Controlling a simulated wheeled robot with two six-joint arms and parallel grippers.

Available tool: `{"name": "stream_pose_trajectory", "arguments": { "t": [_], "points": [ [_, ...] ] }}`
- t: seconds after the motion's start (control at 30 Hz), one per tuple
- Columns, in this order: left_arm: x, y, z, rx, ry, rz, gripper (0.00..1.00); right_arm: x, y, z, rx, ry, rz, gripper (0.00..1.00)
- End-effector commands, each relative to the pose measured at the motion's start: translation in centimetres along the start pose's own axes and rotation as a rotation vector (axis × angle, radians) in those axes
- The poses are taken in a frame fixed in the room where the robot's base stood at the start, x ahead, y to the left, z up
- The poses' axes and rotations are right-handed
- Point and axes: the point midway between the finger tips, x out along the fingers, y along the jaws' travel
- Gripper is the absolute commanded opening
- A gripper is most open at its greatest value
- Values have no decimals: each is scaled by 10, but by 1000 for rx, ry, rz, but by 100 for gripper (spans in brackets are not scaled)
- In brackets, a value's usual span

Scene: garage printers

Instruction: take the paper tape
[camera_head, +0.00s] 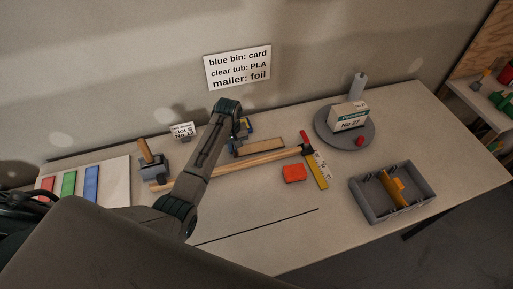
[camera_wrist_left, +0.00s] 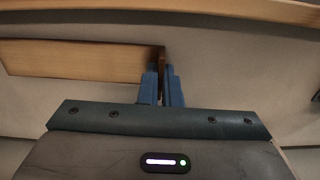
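I cannot tell for sure which thing is the paper tape. A tan flat piece with a darker edge (camera_head: 262,147) lies on the bench beside my left gripper (camera_head: 243,128). In the left wrist view a tan piece (camera_wrist_left: 75,60) reaches from the left to the fingertips of my left gripper (camera_wrist_left: 163,75). Its brown end shows at the narrow gap between the blue fingers. Whether they grip it is not clear. A yellow and white marked strip (camera_head: 317,170) lies farther right on the bench. My right gripper is not in view.
An orange block (camera_head: 294,173), a grey divided bin (camera_head: 364,197) and a round grey turntable (camera_head: 325,133) with a box (camera_head: 349,118) stand to the right. The front middle is clear.

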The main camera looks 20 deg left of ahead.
Motion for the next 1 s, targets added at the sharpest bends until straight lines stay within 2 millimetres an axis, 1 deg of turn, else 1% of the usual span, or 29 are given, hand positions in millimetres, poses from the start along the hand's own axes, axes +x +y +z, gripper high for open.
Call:
{"name": "stream_pose_trajectory", "arguments": {
  "t": [0.03,0.27,0.6,1.0],
  "points": [
    [-5,0,0,0,1,0,0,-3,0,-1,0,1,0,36],
    [-16,0,0,0,1,0,0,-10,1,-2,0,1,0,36],
    [-31,0,0,0,1,1,0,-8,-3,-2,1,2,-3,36],
    [-35,0,0,0,0,0,0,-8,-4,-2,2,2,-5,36]
  ]
}}
